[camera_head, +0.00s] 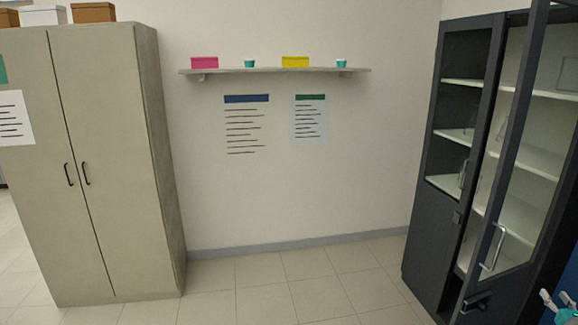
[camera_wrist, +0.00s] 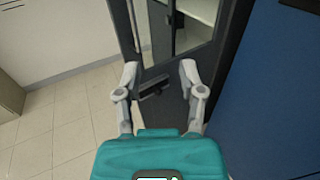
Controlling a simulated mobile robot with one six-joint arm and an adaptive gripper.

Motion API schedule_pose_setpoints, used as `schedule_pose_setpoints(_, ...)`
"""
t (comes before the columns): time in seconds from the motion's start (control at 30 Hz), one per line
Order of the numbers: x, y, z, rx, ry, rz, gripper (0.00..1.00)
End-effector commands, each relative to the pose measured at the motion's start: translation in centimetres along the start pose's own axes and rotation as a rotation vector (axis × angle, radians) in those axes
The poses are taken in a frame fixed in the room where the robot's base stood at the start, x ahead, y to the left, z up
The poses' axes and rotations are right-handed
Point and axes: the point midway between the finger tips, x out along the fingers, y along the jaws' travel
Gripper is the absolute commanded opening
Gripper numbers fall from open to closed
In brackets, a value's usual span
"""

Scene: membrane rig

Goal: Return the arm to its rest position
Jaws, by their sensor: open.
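My gripper (camera_wrist: 159,76) is open in the wrist view, its two grey fingers apart with nothing between them. Beyond the fingers stands the dark cabinet door with its glass pane and a dark handle low on it. In the head view a small part of my gripper (camera_head: 556,300) shows at the lower right corner, beside the dark cabinet (camera_head: 425,245). The rest of my arm is outside the head view.
The cabinet's glass door (camera_head: 519,170) stands open at the right, near my gripper. A blue surface (camera_wrist: 268,95) is close on the right. A closed beige cupboard (camera_head: 130,170) stands left, and a wall shelf (camera_head: 270,71) holds small boxes. The tiled floor between is clear.

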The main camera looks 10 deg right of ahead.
Motion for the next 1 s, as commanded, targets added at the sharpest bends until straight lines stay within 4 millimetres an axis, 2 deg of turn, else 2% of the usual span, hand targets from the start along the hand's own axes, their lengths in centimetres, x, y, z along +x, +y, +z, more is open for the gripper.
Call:
schedule_pose_setpoints(0.57,2.9,2.0,1.4,0.227,-0.08,-0.088,0.51)
schedule_pose_setpoints(0.77,4.7,3.6,1.9,0.409,-0.128,-0.149,0.51)
schedule_pose_setpoints(1.0,7.1,6.7,1.7,0.737,-0.182,-0.255,0.51)
